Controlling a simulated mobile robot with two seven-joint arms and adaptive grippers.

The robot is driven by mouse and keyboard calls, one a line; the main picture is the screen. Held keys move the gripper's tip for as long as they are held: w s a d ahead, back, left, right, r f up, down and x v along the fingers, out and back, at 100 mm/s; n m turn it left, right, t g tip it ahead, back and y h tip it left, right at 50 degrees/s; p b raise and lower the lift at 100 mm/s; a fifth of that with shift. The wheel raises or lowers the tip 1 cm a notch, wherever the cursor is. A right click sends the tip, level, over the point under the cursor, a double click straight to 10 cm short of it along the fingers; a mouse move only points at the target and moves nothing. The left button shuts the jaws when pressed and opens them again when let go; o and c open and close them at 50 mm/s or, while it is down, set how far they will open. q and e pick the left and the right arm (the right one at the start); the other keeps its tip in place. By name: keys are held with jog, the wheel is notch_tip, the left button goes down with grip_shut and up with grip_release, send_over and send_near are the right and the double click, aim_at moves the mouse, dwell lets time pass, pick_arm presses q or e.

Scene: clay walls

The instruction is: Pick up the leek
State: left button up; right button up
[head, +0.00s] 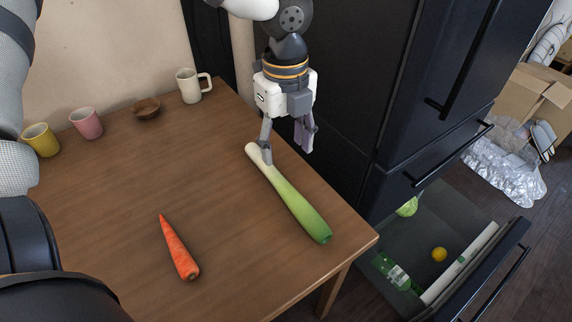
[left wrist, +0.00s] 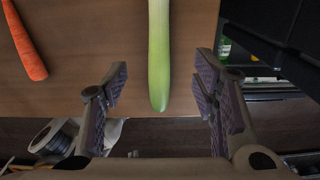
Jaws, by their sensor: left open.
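The leek (head: 290,198), white at one end and green at the other, lies on the wooden table near its right edge. My left gripper (head: 285,149) is open above the leek's white end, pointing down, with one finger overlapping the leek in the head view. In the left wrist view the leek (left wrist: 159,55) runs between the two spread fingers of the left gripper (left wrist: 160,84), with a gap on each side. I cannot tell how far above the leek the fingertips are. My right gripper is not in view.
A carrot (head: 178,248) lies left of the leek. A yellow cup (head: 41,140), pink cup (head: 87,123), brown bowl (head: 147,108) and white mug (head: 190,86) stand along the back. A dark fridge (head: 395,110) with an open lower drawer (head: 440,225) stands right of the table (head: 120,200).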

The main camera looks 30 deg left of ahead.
aim_at(285, 184)
pick_arm(q)
jog(key=f+b, duration=0.1)
jog(key=f, duration=1)
jog(key=shift+s+b, duration=0.2)
jog(key=shift+b, duration=0.15)
jog(key=shift+w+f, duration=0.1)
jog(key=shift+f, duration=0.35)
jog(key=shift+r, duration=0.1)
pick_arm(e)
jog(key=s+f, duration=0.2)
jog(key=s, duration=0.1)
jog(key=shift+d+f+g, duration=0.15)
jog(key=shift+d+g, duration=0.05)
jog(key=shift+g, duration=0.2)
pick_arm(q)
jog(key=shift+c, duration=0.6)
grip_shut()
